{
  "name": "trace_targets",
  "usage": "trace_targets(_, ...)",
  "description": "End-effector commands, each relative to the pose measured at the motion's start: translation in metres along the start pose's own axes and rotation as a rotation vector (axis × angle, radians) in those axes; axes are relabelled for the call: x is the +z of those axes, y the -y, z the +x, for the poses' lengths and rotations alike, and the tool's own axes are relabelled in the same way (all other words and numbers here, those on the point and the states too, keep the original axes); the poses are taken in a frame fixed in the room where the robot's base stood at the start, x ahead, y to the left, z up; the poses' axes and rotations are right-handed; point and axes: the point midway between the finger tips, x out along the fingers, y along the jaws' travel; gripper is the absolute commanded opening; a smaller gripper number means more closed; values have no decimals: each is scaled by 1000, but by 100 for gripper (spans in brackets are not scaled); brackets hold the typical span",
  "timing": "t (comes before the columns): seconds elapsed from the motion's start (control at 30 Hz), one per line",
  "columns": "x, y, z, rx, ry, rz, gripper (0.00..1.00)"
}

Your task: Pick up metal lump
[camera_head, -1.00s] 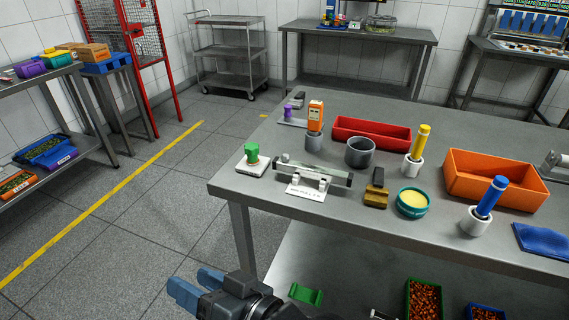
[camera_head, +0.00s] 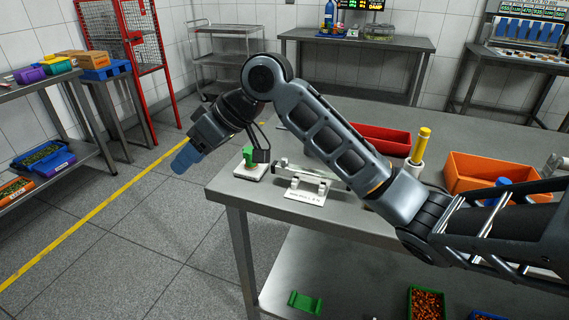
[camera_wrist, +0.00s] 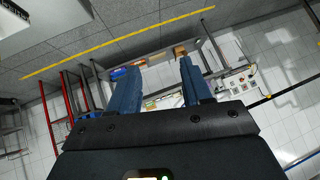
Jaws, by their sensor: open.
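I cannot pick out the metal lump for certain in the current views. A small greyish piece (camera_head: 284,162) sits at the left end of a metal bar fixture on the steel table (camera_head: 228,192), but I cannot tell whether it is the lump. My gripper (camera_head: 182,160) is in the air left of the table's left edge, over the floor, and points down and left. In the wrist view, its two blue fingers stand apart with nothing held between them (camera_wrist: 160,88). My arm crosses the table and hides much of its middle.
A green piece on a white base (camera_head: 249,157) stands at the table's left corner, near my wrist. A white labelled plate (camera_head: 306,194) is beside it. A red tray (camera_head: 383,138), a yellow-handled tool (camera_head: 420,145) and an orange bin (camera_head: 489,170) stand further right. The floor at left is open.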

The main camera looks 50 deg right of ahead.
Motion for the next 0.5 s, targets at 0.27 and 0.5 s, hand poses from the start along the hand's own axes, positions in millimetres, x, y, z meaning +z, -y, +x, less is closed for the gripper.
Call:
trace_targets(0.27, 49, -91, -87, 182, 399, -28, 49)
trace_targets(0.5, 77, -125, -140, 262, 593, 2, 49)
